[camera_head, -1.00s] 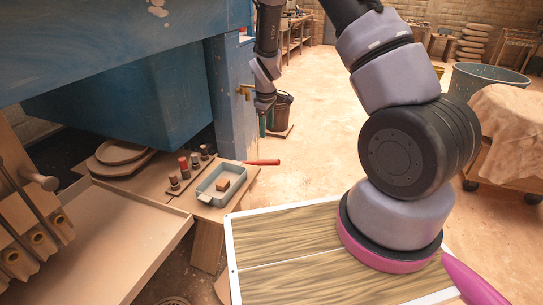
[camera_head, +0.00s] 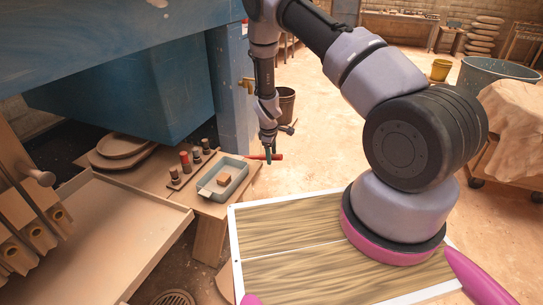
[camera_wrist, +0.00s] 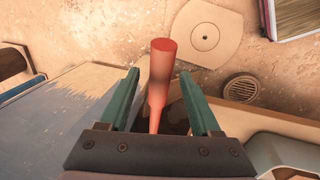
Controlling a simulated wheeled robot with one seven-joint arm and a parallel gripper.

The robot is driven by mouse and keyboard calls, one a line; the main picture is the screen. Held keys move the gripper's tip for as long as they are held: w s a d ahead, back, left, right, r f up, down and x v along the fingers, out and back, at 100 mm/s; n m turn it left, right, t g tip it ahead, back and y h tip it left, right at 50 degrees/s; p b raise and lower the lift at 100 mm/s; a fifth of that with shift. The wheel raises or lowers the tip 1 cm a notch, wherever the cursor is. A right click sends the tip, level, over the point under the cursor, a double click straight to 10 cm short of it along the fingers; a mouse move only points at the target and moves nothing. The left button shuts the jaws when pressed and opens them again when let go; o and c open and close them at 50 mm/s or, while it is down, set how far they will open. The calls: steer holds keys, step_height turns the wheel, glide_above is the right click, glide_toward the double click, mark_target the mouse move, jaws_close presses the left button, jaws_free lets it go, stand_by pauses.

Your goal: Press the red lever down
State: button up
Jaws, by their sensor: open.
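The red lever (camera_head: 277,157) sticks out to the right beside the blue press frame, roughly level, just past the small wooden table. My gripper (camera_head: 268,156) points down at the lever and hides part of it. In the wrist view the lever's red handle (camera_wrist: 160,78) lies between my two green fingers (camera_wrist: 159,76), with a gap on each side. The fingers are apart and hold nothing. I cannot tell how far above the lever the fingertips are.
The blue press frame (camera_head: 232,100) stands close to my arm on the left. A dark bucket (camera_head: 286,104) stands behind; open floor lies to the right.

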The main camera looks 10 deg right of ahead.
steer(key=shift+f, duration=0.3)
jaws_close()
stand_by(1.3)
